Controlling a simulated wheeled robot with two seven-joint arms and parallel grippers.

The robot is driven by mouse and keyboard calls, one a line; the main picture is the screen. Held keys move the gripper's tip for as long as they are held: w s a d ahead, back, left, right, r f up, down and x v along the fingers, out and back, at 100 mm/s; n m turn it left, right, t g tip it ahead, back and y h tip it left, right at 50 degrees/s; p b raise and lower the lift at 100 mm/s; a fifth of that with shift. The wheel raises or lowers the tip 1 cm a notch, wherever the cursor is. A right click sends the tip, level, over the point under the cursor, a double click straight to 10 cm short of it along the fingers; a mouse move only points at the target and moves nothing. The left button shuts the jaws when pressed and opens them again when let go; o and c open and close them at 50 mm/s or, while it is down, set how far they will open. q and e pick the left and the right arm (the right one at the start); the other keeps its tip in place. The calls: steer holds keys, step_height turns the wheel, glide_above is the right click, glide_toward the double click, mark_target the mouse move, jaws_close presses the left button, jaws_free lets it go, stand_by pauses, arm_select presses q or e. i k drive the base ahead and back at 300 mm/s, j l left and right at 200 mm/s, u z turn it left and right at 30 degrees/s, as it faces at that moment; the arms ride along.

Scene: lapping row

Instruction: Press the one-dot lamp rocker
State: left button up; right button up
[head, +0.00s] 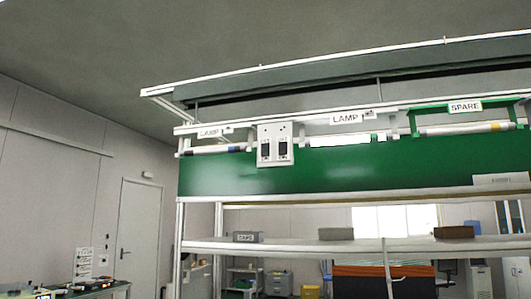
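A pale switch plate (275,163) with two dark rockers is fixed to the front of the green panel (380,172), left of the middle of the head view. The left rocker (265,149) and the right rocker (283,149) sit side by side. Small marks show above them, but they are too small to read, so I cannot tell which has one dot. A tube (218,150) hangs under the left LAMP label (213,132). A brighter white tube (342,139) hangs under the middle LAMP label (346,118). Neither gripper is in view.
A third tube (465,129) hangs under the SPARE label (465,106). Below the panel runs a shelf (300,246) with a grey box (248,237) and brown blocks (453,233). A bench (95,289) with small items stands at lower left. Nothing visible blocks the switch plate.

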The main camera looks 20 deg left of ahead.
mark_target(264, 146)
steer(key=i+j, duration=0.3)
steer(key=i, duration=0.2)
steer(key=i+j, duration=0.3)
steer(key=i, duration=0.2)
steer(key=i+j, duration=0.3)
steer(key=i, duration=0.2)
steer(key=j+u, duration=0.05)
